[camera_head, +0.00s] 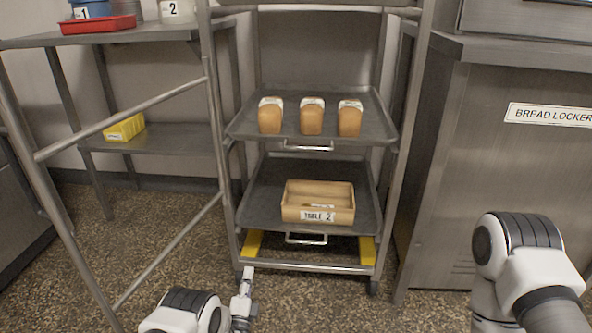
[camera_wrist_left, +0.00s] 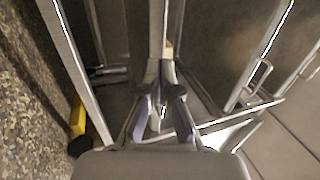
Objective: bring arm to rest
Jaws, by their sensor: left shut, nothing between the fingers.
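My left arm comes in at the bottom of the head view, low in front of the rack. Its left gripper (camera_head: 246,281) is shut and empty, and in the head view it shows small near the rack's lower left foot. In the left wrist view the left gripper (camera_wrist_left: 161,72) has its fingers together, with metal rails beyond them. My right arm (camera_head: 525,268) shows at the lower right in front of the locker. Its gripper is out of the picture.
A metal rack (camera_head: 222,165) holds an upper tray (camera_head: 240,128) with three loaves (camera_head: 311,117) and a lower tray (camera_head: 255,205) with a wooden crate (camera_head: 318,200) labelled 2. The bread locker (camera_head: 500,180) stands right. A shelf table (camera_head: 175,140) with a yellow box (camera_head: 124,127) stands left.

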